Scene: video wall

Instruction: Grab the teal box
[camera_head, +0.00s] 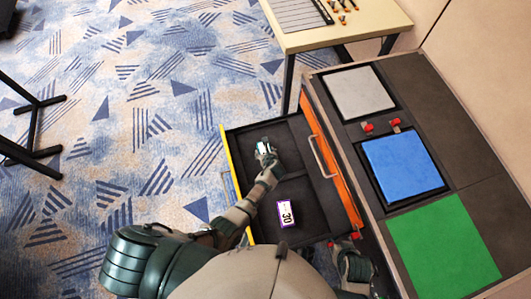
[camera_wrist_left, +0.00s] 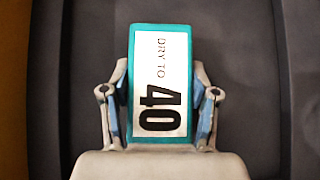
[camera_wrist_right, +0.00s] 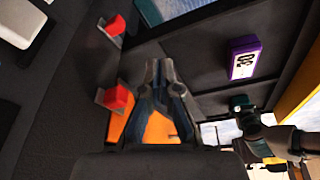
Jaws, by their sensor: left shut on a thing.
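The teal box (camera_wrist_left: 160,84) has a white label reading "DRY TO 40". It fills the space between the two fingers of my left gripper (camera_wrist_left: 159,100), which are shut on its sides. In the head view my left gripper (camera_head: 265,149) reaches into the far compartment of the open dark drawer (camera_head: 262,131), with the box small and partly covered there. I cannot tell whether the box touches the drawer floor. My right gripper (camera_wrist_right: 160,64) is empty in the right wrist view, its fingertips together, near the drawer cabinet.
A purple box (camera_head: 286,214) labelled 30 lies in the drawer's near compartment. The cabinet top at right carries grey, blue (camera_head: 402,166) and green (camera_head: 445,245) panels and red knobs (camera_head: 367,127). A table (camera_head: 350,22) stands at the back. Patterned carpet is open at left.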

